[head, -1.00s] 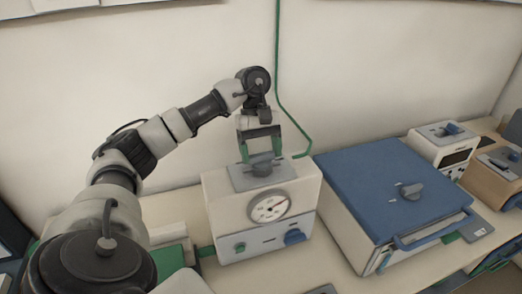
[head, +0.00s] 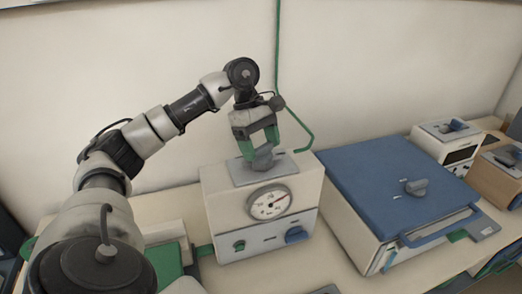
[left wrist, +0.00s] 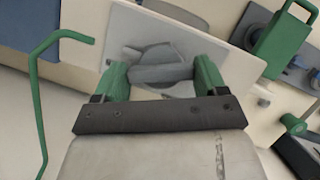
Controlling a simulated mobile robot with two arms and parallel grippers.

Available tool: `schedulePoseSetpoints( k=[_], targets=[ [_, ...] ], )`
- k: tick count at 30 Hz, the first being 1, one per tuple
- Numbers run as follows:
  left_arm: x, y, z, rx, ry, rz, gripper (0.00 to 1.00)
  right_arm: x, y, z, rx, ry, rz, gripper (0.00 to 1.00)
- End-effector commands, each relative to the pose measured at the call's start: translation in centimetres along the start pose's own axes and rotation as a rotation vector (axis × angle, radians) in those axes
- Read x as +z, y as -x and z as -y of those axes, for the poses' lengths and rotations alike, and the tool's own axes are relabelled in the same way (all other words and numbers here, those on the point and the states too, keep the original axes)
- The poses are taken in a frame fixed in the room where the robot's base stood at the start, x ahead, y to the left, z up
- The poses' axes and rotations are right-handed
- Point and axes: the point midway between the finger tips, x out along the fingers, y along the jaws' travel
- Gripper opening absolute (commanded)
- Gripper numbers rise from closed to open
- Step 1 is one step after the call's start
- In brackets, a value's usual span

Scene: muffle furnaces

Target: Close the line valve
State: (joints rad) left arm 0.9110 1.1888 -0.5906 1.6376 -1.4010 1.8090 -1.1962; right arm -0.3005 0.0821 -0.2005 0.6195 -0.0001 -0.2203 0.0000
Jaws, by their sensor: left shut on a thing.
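The line valve is a grey knob (head: 263,159) on a grey plate (head: 242,177), on top of a white box (head: 226,207) with a round gauge (head: 269,203). My left gripper (head: 261,148) comes down on it from above, its green fingers shut on the knob's handle. In the left wrist view the knob (left wrist: 158,66) sits between the two green fingers (left wrist: 161,75), on the light plate. The fingers partly hide the knob in the head view. My right gripper is not in view.
A blue-topped furnace (head: 375,170) with a grey knob on its lid stands right of the box. A green pipe (head: 277,55) runs down the wall behind the valve. Smaller devices (head: 447,143) stand at the far right. A blue knob (head: 296,234) is on the box front.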

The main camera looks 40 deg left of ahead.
Motion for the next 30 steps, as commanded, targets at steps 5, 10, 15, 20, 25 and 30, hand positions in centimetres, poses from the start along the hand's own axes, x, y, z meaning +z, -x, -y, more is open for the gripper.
schedulePoseSetpoints(
  k=[5, 10, 15, 20, 25, 30],
  targets=[
    [-0.1, -0.2, 0.1, 0.067, 0.155, -0.001, 0.49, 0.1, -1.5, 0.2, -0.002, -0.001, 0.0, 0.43],
    [-0.1, -0.2, 0.1, 0.129, 0.305, -0.001, 0.49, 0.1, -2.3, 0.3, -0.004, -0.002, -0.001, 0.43],
    [-0.1, -0.1, 0.2, 0.191, 0.452, -0.001, 0.49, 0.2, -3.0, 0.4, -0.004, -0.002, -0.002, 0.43],
    [0.0, -0.1, 0.2, 0.249, 0.592, -0.002, 0.49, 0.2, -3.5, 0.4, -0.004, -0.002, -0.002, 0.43],
    [0.1, -0.1, 0.3, 0.307, 0.735, -0.001, 0.49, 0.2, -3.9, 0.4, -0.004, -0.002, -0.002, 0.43],
    [0.1, 0.0, 0.3, 0.359, 0.858, -0.001, 0.49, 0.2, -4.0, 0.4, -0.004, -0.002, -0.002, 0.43]
  ],
)
